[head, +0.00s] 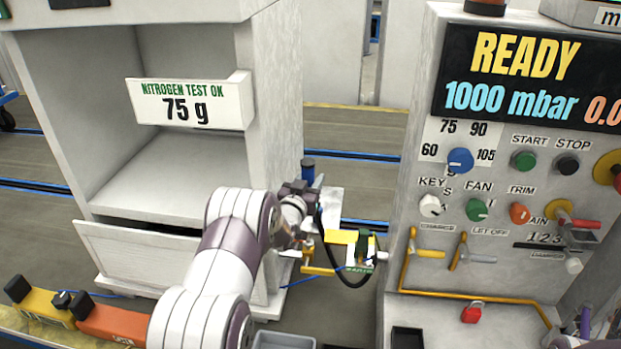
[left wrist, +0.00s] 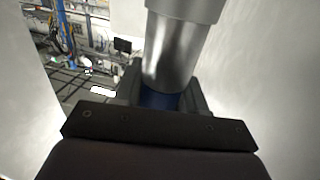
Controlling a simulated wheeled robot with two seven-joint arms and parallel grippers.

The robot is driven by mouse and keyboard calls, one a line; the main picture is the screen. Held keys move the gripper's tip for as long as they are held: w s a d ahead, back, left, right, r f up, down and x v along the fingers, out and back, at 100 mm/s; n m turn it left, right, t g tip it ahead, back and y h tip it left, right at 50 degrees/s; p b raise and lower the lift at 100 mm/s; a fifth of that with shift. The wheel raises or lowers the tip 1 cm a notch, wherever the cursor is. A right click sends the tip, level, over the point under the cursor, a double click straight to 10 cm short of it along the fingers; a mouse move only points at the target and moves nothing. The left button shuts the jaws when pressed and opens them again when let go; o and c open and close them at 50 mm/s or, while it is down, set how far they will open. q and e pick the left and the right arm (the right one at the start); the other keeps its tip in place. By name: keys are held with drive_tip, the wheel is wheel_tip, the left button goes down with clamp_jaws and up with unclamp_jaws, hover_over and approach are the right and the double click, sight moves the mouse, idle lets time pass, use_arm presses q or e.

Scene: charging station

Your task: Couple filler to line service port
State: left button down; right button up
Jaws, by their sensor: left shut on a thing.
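My left gripper (head: 300,190) is at the middle of the head view, between the white cabinet and the control panel. In the left wrist view its dark jaws (left wrist: 160,105) are shut on the filler, a silvery cylinder (left wrist: 178,50) with a blue band (left wrist: 160,100) low down between the fingers. In the head view a blue part with a dark top (head: 308,172) shows just beyond the gripper, likely the filler. A black hose (head: 335,265) loops below the gripper. A yellow fixture (head: 345,245) stands just below and right of it. I cannot make out the service port or any contact with it.
The control panel (head: 500,240) with knobs, levers and a READY display (head: 530,75) stands close on the right. The white cabinet (head: 165,180) with a "75 g" sign (head: 190,103) stands on the left. Orange and yellow blocks (head: 110,322) lie at lower left.

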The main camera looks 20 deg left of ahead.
use_arm(q)
drive_tip(key=shift+r, duration=0.1)
drive_tip(key=shift+f+b, duration=0.25)
drive_tip(key=shift+b, duration=0.2)
wheel_tip(320, 180, down, 5)
drive_tip(key=b, duration=0.4)
drive_tip(key=shift+f+b, duration=0.2)
drive_tip(key=shift+b, duration=0.15)
drive_tip(key=shift+s+b, duration=0.1)
drive_tip(key=shift+b, duration=0.4)
idle(0.8)
drive_tip(key=shift+f, duration=0.1)
drive_tip(key=shift+f+b, duration=0.35)
drive_tip(key=shift+b, duration=0.1)
drive_tip(key=shift+f+b, duration=1.9)
drive_tip(key=shift+f, duration=0.3)
